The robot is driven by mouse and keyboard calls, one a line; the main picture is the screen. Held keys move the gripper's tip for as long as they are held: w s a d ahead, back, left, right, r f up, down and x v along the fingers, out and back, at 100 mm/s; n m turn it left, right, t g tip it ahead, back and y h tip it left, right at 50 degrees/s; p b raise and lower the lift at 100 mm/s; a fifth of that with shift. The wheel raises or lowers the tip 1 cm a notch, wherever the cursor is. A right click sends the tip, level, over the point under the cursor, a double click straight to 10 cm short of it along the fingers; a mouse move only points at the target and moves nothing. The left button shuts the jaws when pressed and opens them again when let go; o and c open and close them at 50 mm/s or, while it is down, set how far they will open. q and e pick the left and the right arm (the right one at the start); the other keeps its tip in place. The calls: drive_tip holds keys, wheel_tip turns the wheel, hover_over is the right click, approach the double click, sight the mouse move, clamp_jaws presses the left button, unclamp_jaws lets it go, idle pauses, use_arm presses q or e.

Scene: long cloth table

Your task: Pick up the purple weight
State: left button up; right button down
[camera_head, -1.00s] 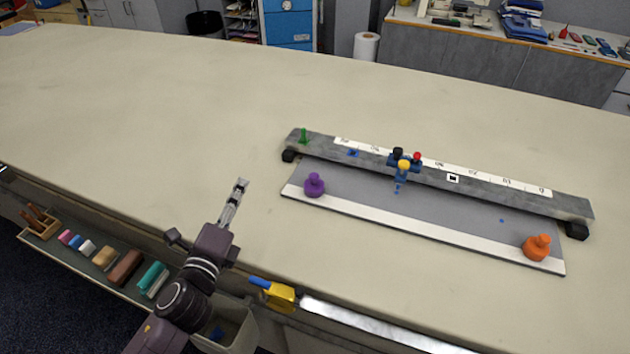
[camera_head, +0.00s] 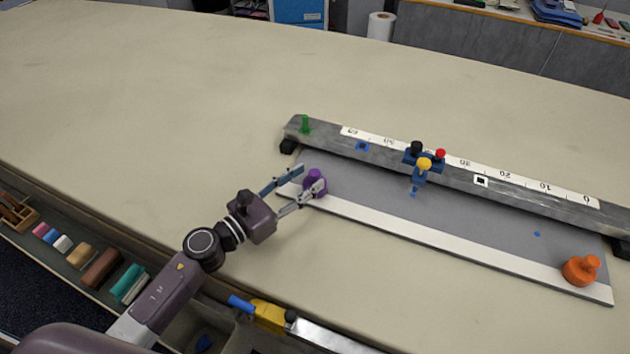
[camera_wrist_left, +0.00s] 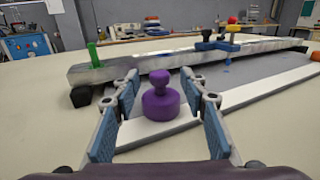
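The purple weight (camera_head: 314,184) stands upright at the left end of the grey board, near its white front strip. It has a round knob on a wide base. My left gripper (camera_head: 308,177) is open, with one finger on each side of the weight in the head view. In the left wrist view the purple weight (camera_wrist_left: 161,98) stands between the open blue-padded fingers (camera_wrist_left: 160,105), with gaps visible on both sides. I cannot tell how far it is inside the fingertips. My right gripper is not in view.
A grey beam (camera_head: 378,150) with a scale lies behind the board (camera_head: 470,215). It bears a green peg (camera_head: 305,124) and a blue slider with coloured knobs (camera_head: 424,161). An orange weight (camera_head: 580,269) stands at the right end. The table (camera_head: 170,120) is clear on the left.

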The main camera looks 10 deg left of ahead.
sight(310, 175)
use_arm(q)
drive_tip(key=x, duration=0.3)
drive_tip(key=shift+w+d+f+p, duration=0.1)
drive_tip(key=shift+w+d+p, duration=0.05)
drive_tip(key=shift+w+p, duration=0.25)
drive_tip(key=shift+s, duration=0.1)
drive_tip(key=c, duration=1)
clamp_jaws()
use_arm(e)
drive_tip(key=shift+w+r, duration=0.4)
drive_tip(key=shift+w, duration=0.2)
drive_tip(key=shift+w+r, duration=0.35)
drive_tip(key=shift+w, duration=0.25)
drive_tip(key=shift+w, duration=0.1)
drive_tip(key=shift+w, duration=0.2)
